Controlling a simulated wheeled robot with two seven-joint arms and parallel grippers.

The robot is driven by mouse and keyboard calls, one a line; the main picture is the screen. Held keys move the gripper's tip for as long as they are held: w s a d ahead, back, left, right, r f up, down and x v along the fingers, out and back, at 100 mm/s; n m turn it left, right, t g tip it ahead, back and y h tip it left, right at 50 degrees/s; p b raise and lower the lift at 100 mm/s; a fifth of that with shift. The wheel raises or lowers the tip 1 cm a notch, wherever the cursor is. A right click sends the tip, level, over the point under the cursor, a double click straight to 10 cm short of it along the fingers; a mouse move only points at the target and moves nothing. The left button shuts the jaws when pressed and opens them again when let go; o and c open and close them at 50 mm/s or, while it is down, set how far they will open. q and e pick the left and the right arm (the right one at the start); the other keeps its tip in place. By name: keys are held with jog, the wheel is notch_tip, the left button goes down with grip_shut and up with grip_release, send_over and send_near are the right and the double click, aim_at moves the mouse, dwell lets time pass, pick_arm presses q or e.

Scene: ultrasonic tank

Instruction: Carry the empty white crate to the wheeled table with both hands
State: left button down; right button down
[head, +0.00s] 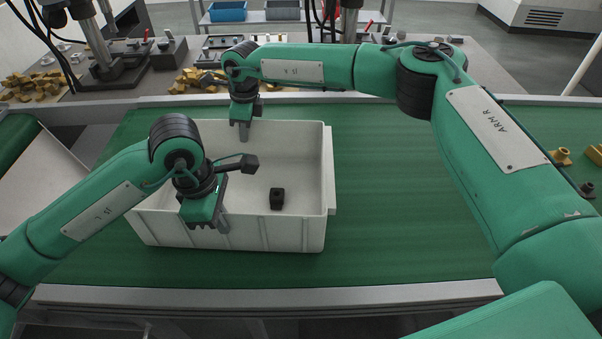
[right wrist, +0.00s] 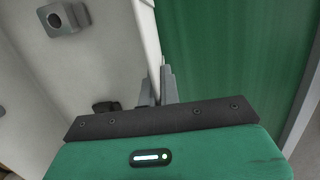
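The white crate (head: 285,236) stands on a green conveyor belt (head: 420,210). It is not empty: a small dark block (head: 277,199) lies on its floor. My left gripper (head: 214,226) is at the near wall, pointing down with a finger outside it; whether it is closed on the wall is hidden. My right gripper (head: 243,130) points down at the far wall, a finger showing inside the crate. In the right wrist view the crate's rim (right wrist: 146,30) runs between its close-set fingers (right wrist: 158,90), which seem shut on it. I cannot identify the wheeled table.
Behind the belt is a grey workbench (head: 125,85) with machine parts and brass pieces (head: 35,86). More brass pieces (head: 562,156) lie at the right.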

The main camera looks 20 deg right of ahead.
pick_arm(q)
jog(key=shift+f+b, duration=0.3)
jog(key=shift+f, duration=0.1)
pick_arm(e)
jog(key=shift+w+f, duration=0.1)
jog(key=shift+f, duration=0.2)
pick_arm(q)
jog(key=c, duration=1.7)
grip_release()
jog(key=shift+s+r, duration=0.1)
jog(key=shift+c, duration=0.2)
pick_arm(e)
jog(key=c, duration=1.7)
grip_release()
jog(key=shift+c, duration=0.2)
pick_arm(q)
jog(key=shift+o, duration=0.5)
pick_arm(e)
jog(key=shift+o, duration=0.6)
jog(key=shift+s+r, duration=0.1)
jog(key=shift+s, duration=0.1)
pick_arm(q)
jog(key=shift+r, duration=0.1)
